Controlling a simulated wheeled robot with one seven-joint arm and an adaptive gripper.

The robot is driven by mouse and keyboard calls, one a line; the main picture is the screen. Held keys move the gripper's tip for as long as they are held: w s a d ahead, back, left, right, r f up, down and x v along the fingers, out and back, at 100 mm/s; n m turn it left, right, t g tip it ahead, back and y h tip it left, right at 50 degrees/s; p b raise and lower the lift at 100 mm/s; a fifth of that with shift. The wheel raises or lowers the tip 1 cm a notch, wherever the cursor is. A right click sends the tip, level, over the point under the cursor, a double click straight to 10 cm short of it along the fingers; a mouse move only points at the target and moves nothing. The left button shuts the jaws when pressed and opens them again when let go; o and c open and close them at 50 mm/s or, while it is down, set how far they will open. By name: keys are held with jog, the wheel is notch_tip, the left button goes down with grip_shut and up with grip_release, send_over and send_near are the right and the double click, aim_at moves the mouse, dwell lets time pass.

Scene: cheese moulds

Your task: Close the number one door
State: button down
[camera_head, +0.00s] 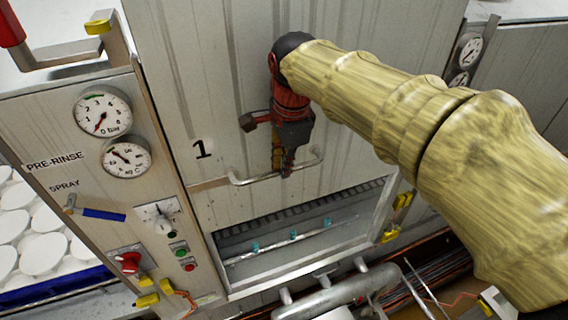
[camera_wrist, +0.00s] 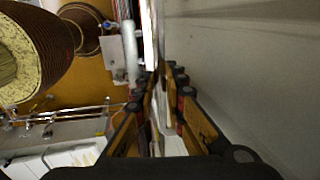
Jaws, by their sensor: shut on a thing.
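The number one door (camera_head: 225,75) is a grey ribbed panel with a black "1" near its lower left. A gap shows below its lower edge, so it stands partly open. A pale bar handle (camera_head: 248,180) runs across the door's lower part. My gripper (camera_head: 287,170) points down at the handle and is shut on it, right of its middle. In the wrist view both fingers of my gripper (camera_wrist: 164,85) reach forward beside the grey door face (camera_wrist: 240,60). The exact contact at the fingertips is hard to see.
Left of the door is a control panel (camera_head: 90,185) with gauges, switches and buttons. The opening (camera_head: 300,235) below the door shows a pipe with blue nozzles. White round moulds (camera_head: 40,252) lie at the far left. A metal pipe (camera_head: 340,290) runs in front.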

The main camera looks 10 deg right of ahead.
dwell(0.3)
notch_tip(320, 180, down, 50)
jog(key=b, duration=2.5)
jog(key=shift+s, duration=0.2)
jog(key=shift+f, duration=0.15)
jog(key=c, duration=2.1)
grip_release()
jog(key=shift+w, duration=0.1)
jog(key=shift+o, duration=1.3)
jog(key=shift+w, duration=0.1)
jog(key=shift+r, duration=0.3)
